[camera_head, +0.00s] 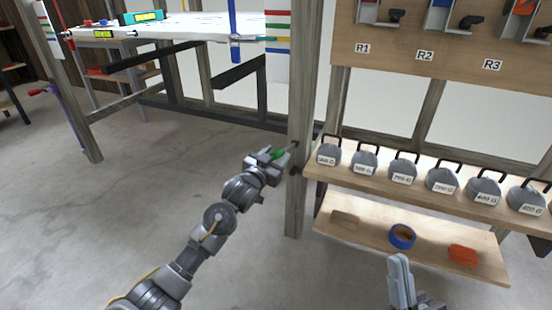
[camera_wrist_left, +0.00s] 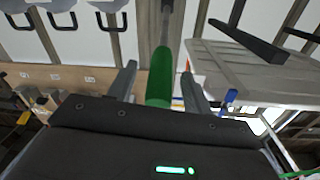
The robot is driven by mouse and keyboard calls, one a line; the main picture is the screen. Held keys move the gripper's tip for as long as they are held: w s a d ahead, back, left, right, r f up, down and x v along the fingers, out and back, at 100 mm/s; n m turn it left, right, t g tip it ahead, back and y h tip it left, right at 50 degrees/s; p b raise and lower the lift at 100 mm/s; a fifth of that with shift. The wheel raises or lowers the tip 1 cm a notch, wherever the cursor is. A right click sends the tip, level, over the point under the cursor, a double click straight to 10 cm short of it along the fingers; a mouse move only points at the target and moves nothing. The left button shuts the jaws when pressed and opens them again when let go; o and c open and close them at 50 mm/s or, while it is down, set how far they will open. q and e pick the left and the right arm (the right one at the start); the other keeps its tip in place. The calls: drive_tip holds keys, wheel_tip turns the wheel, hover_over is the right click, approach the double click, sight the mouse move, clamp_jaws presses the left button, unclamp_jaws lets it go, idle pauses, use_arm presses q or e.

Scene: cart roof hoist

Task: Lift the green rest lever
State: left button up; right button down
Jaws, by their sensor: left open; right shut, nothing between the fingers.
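The green rest lever (camera_head: 278,154) is at the wooden post, beside the left end of the weight shelf. In the left wrist view its green handle (camera_wrist_left: 160,76) lies between the two fingers, with a gap on each side; a grey rod runs on from its far end. My left gripper (camera_head: 272,156) is open around the handle and hides part of it in the head view. My right gripper (camera_head: 401,284) is shut and empty at the bottom right, away from the lever.
The wooden post (camera_head: 298,120) stands right by my left gripper. A shelf (camera_head: 320,174) holds several grey weights with black handles (camera_head: 403,171). The lower shelf (camera_head: 370,232) carries blue tape (camera_head: 402,236) and an orange item (camera_head: 464,254). A white roof panel (camera_head: 190,27) rests on black arms at upper left.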

use_arm(q)
drive_tip(key=shift+w+d, duration=0.1)
drive_tip(key=shift+w, duration=0.1)
clamp_jaws()
idle(0.3)
